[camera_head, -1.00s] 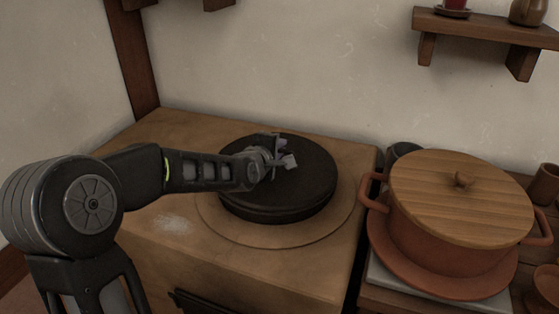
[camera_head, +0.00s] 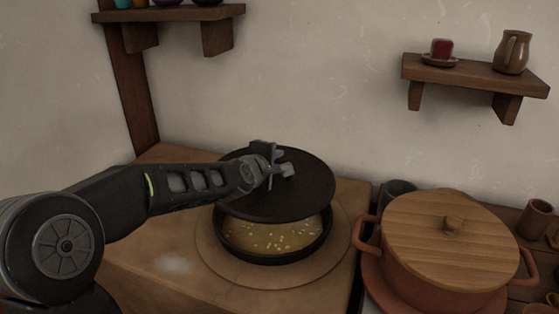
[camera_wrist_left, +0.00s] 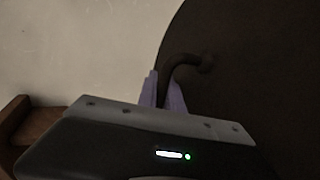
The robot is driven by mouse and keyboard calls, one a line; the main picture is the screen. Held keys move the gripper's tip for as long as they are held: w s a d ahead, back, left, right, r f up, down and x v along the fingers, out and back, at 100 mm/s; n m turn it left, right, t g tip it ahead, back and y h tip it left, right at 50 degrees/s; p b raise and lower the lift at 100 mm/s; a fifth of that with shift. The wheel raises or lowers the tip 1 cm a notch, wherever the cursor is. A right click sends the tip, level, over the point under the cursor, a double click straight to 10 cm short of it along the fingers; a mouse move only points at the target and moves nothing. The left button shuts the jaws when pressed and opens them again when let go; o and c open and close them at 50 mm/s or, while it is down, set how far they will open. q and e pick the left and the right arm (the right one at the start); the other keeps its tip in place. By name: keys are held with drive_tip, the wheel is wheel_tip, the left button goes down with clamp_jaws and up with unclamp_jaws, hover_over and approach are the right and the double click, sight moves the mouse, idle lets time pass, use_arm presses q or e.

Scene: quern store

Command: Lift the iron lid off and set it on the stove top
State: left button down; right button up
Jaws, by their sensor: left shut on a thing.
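The dark iron lid (camera_head: 305,190) is raised above the black pan (camera_head: 322,250), shifted toward the back. The pan sits on the stove top (camera_head: 150,240) and shows yellow contents with pale bits along its front. My left gripper (camera_head: 280,167) is shut on the lid's handle at the top. In the left wrist view, the fingers (camera_wrist_left: 168,92) close around the curved handle (camera_wrist_left: 185,62) of the dark lid (camera_wrist_left: 255,70). The back of the pan is hidden under the lid. My right gripper is not in view.
A clay pot with a wooden lid (camera_head: 420,235) stands to the right of the stove. A dark cup (camera_head: 398,190) is behind it. Wall shelves (camera_head: 470,75) hang above. The stove's left front is bare.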

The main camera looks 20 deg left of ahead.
use_arm(q)
drive_tip(key=shift+a+r, duration=0.1)
drive_tip(key=shift+r, duration=0.2)
idle(0.5)
